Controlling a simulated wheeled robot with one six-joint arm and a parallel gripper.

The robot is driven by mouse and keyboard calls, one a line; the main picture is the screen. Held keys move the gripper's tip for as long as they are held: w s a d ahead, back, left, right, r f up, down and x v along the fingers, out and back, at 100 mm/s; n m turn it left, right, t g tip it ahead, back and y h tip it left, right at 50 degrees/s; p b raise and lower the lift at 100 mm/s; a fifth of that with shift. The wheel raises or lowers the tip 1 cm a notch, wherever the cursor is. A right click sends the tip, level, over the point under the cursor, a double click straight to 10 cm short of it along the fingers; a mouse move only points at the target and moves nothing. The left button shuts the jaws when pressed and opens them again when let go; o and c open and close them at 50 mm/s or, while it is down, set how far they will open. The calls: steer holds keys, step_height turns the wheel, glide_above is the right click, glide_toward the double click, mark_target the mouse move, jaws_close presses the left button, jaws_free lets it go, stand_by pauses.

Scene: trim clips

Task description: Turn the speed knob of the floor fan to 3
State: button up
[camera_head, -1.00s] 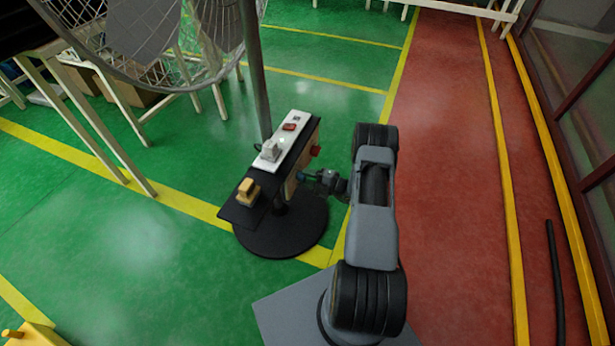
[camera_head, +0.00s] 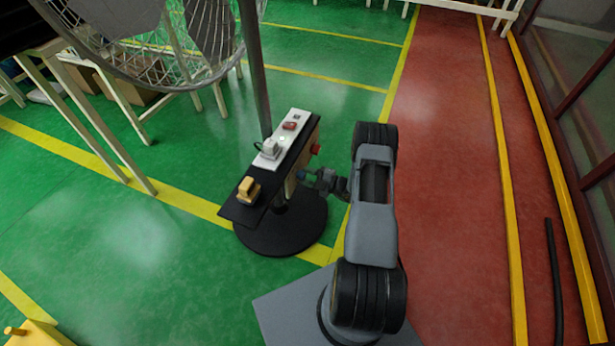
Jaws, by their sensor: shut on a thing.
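The floor fan stands on a round black base (camera_head: 300,235), with a grey pole (camera_head: 255,75) and a wire-caged head (camera_head: 150,45) at the upper left. A control box with a black top (camera_head: 268,180) is mounted low on the pole. My gripper (camera_head: 304,178) is at the box's right-hand side face, shut on a small part there, which I take to be the speed knob. The knob itself and its scale are hidden by the gripper and the box's edge, so I cannot read its setting. A red button (camera_head: 315,149) shows farther along the same side.
A white power strip (camera_head: 284,140) with a white plug and a red switch lies on the box top, beside a yellow-brown block (camera_head: 249,190). A white-legged table (camera_head: 95,130) stands left.

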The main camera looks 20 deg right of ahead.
steer(key=o, duration=0.9)
steer(key=p+v, duration=0.1)
steer(key=v, duration=1.2)
steer(key=shift+s+d+p, duration=0.25)
steer(key=shift+d+p, duration=0.05)
